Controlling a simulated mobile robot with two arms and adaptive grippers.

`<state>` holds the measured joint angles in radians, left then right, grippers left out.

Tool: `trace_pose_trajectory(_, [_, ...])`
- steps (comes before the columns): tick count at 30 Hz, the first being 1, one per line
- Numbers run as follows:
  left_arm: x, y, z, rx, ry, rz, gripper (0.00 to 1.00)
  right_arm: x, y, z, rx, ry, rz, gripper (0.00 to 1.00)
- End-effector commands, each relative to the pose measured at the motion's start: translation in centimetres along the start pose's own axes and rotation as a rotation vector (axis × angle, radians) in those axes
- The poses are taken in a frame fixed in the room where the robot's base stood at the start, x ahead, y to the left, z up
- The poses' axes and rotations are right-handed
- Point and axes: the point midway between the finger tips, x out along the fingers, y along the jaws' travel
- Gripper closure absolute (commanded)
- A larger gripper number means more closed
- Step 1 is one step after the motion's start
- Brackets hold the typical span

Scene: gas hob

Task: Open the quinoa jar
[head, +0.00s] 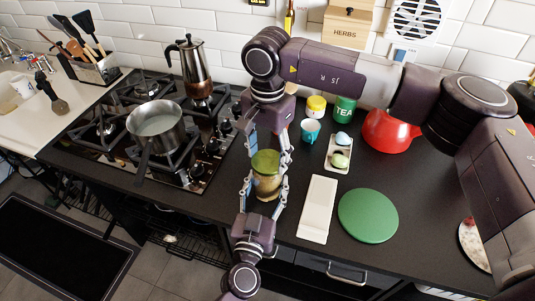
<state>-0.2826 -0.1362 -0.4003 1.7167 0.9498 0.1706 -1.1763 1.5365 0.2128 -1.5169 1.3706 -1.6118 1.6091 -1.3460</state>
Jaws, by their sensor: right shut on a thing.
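The quinoa jar (266,187) stands on the dark counter just right of the hob, a clear jar with pale contents and a green lid (266,161). My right gripper (268,154) reaches it from the back, with its fingers shut on the lid. My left gripper (264,190) reaches it from the front, with one finger on each side of the jar's body. I cannot tell whether those fingers press on the glass. The lid sits on top of the jar; any gap under it is too small to see.
A white board (317,209) and a green round mat (368,215) lie to the right. A saucepan (155,126) and moka pot (192,70) are on the hob.

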Motion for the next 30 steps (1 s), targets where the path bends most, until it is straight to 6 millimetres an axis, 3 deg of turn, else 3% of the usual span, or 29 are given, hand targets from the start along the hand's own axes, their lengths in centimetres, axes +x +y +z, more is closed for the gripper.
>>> trace_pose_trajectory(6, [0.01,-0.02,-0.07,0.000,0.001,-0.001,1.00,-0.05,0.01,-0.14,-0.416,0.003,0.000,0.74])
trace_pose_trajectory(12, [0.00,-0.02,-0.06,0.001,0.001,-0.001,1.00,-0.07,0.01,-0.15,-0.689,0.003,0.001,0.74])
trace_pose_trajectory(30, [0.01,-0.01,-0.05,0.001,0.001,0.000,1.00,-0.07,0.01,-0.14,-0.715,0.003,0.001,0.74])
